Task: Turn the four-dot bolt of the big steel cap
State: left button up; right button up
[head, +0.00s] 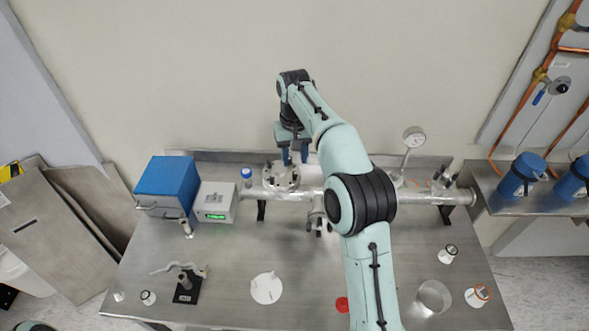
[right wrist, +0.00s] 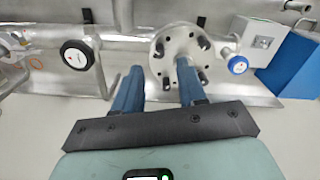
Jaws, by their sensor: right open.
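The big steel cap (right wrist: 181,44) is a round flange on the steel pipe, with several dark bolts standing out of its face; it also shows in the head view (head: 281,181). Dot marks are too small to read, so I cannot tell which bolt has four dots. My right gripper (right wrist: 160,66) is open and empty. In the right wrist view one blue finger overlaps the cap between the bolts and the other is left of the cap. In the head view the right gripper (head: 295,158) is at the cap's upper right edge. My left gripper is not in view.
The steel pipe (head: 422,196) runs along the back of the table (head: 220,270). A blue box (head: 167,184) and a meter (head: 214,203) stand left of the cap. A gauge (head: 414,137) rises at the right. The table's front holds a white disc (head: 266,288) and a glass dish (head: 433,298).

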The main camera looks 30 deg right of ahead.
aim_at(295, 173)
jog(key=shift+f, duration=2.75)
grip_shut()
